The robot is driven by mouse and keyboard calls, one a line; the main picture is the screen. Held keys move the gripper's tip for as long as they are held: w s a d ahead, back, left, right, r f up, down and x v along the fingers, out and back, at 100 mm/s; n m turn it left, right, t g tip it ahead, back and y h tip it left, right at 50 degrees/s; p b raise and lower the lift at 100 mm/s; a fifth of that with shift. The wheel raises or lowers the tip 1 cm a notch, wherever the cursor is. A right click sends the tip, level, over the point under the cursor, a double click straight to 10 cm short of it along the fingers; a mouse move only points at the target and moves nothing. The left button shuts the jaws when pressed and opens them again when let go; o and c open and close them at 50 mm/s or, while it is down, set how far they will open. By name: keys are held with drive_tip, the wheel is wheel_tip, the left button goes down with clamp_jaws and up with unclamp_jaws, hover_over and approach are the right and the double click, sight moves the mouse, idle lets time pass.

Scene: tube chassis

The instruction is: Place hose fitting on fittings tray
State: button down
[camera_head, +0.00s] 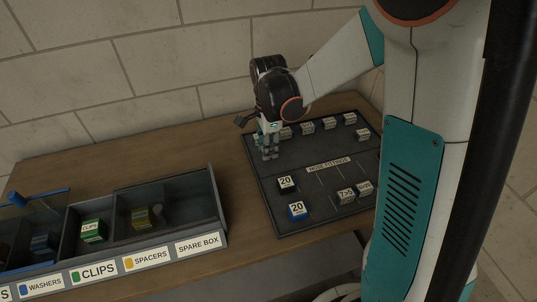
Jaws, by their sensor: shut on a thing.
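The fittings tray (262,195) is a dark, low-rimmed tray labelled "HOSE FITTINGS" on the right part of the bench. I cannot tell whether the piece touches the tray floor.
A green block (94,230) lies in the clips bin. Bare wooden bench (130,168) lies behind the bins. A block wall closes off the back.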

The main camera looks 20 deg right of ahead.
drive_tip(key=shift+f+b, duration=0.3)
drive_tip(key=shift+f, duration=1.15)
drive_tip(key=shift+f, duration=0.1)
drive_tip(key=c, duration=1.3)
unclamp_jaws()
